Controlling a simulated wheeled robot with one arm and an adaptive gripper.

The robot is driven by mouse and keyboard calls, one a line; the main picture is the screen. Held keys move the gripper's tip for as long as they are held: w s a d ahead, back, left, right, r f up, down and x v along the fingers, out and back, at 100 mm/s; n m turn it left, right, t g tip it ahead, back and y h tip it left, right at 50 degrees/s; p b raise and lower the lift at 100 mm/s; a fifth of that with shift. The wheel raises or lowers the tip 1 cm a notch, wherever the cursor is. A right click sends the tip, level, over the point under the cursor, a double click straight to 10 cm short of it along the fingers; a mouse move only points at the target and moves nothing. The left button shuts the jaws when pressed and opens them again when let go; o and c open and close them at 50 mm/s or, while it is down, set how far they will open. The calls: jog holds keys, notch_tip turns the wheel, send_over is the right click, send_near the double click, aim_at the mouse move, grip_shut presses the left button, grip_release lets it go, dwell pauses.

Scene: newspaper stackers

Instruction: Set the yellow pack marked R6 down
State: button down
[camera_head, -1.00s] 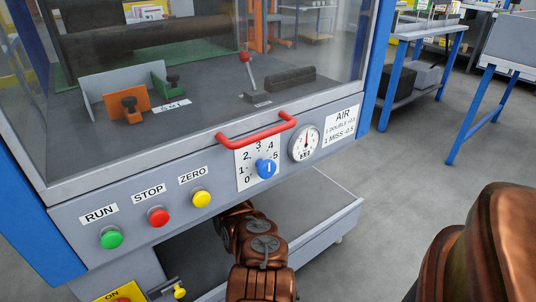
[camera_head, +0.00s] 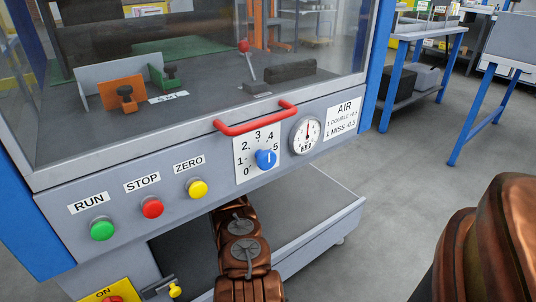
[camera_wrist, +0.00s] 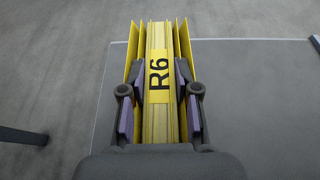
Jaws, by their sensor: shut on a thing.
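The yellow pack marked R6 (camera_wrist: 159,110) is in the middle of the wrist view. Its black R6 label faces the camera, and thin yellow plates stand along both sides. My gripper (camera_wrist: 159,72) is shut on the pack, one finger on each side. A flat grey surface (camera_wrist: 255,110) with a pale edge lies below and to the right of the pack. I cannot tell whether the pack touches it. In the head view, a low grey tray (camera_head: 335,192) shows under the machine's front panel. My arm reaches down there, and the pack and gripper are hidden.
The machine's panel carries a green RUN button (camera_head: 102,228), a red STOP button (camera_head: 152,208), a yellow ZERO button (camera_head: 197,189), a blue dial (camera_head: 266,159) and a gauge (camera_head: 306,133). A red handle (camera_head: 256,119) juts out above.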

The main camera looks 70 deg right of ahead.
jog(key=shift+f+b, duration=0.35)
jog(key=shift+f, duration=0.85)
jog(key=shift+f, duration=0.25)
jog(key=c, duration=0.8)
grip_release()
jog(key=shift+c, duration=0.2)
jog(key=shift+r, duration=0.1)
